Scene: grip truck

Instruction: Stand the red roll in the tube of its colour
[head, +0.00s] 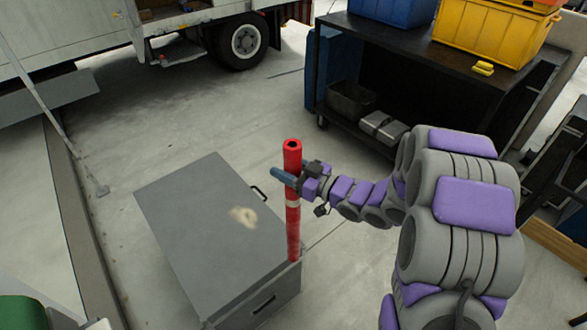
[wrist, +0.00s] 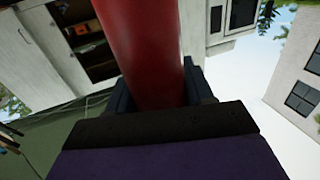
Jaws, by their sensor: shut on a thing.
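The red roll (head: 292,221) is a long red cylinder with a pale band and a dark hole in its top end. It stands close to upright in the head view, in front of the right edge of a grey case. My gripper (head: 287,178) is shut on its upper part. In the wrist view the red roll (wrist: 150,50) passes between my gripper's fingers (wrist: 160,92). The roll's lower end is near the case's front right corner; I cannot tell whether it touches anything. I cannot make out a tube of its colour.
The grey case (head: 200,220) lies on the concrete floor, with a handle on its side. A dark cart (head: 420,45) with blue (head: 395,10) and yellow (head: 490,30) crates stands at the upper right. A truck (head: 110,35) is at the back left. Floor between them is clear.

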